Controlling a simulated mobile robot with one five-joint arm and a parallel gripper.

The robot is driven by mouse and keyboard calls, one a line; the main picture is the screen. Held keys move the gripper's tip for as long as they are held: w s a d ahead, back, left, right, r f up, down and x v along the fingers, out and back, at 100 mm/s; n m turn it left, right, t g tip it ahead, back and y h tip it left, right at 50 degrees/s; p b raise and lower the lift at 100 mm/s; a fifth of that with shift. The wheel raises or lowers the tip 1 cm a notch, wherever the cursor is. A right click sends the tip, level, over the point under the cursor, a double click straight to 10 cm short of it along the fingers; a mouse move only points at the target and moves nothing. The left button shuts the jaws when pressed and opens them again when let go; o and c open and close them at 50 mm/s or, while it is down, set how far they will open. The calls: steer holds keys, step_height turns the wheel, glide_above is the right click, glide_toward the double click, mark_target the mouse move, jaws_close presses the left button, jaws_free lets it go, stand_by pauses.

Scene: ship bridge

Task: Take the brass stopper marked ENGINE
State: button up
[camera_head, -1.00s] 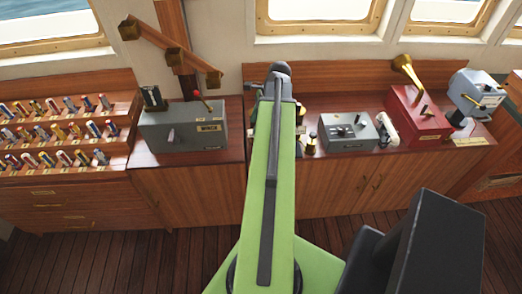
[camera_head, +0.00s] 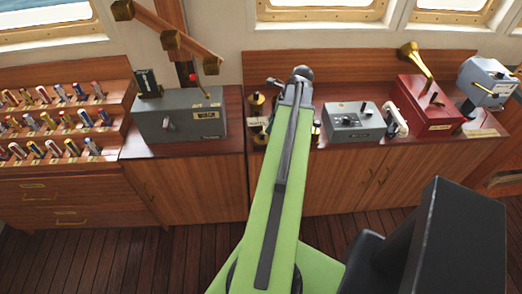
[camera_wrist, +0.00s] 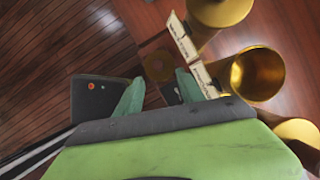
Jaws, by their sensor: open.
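Several brass stoppers stand on the wooden counter. In the head view, one brass stopper (camera_head: 257,103) shows left of my arm, and another brass piece (camera_head: 316,133) shows partly on its right. In the wrist view, a far brass stopper (camera_wrist: 222,10), a middle one (camera_wrist: 258,73) and a near one (camera_wrist: 300,130) stand right of my gripper (camera_wrist: 160,86). Small cream labels (camera_wrist: 183,36) lie beside them; I cannot read which says ENGINE. My gripper's green fingers are apart, with nothing seen held between them. My arm hides part of the stopper group in the head view.
A grey winch box (camera_head: 180,116) stands left of my arm. A grey control box (camera_head: 352,122), a white handset (camera_head: 395,119) and a red box (camera_head: 430,103) with a brass horn stand to the right. Racks of small coloured cylinders (camera_head: 50,122) stand far left.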

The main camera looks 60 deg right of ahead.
mark_target(262, 138)
steer(key=shift+b+x, duration=0.3)
steer(key=shift+x, duration=0.75)
steer(key=b+x, duration=0.4)
steer(key=x, duration=0.1)
steer(key=shift+a+f+b, duration=0.15)
steer(key=shift+a+b, duration=0.05)
steer(key=shift+b, duration=0.2)
steer(key=shift+r, duration=0.2)
jaws_close()
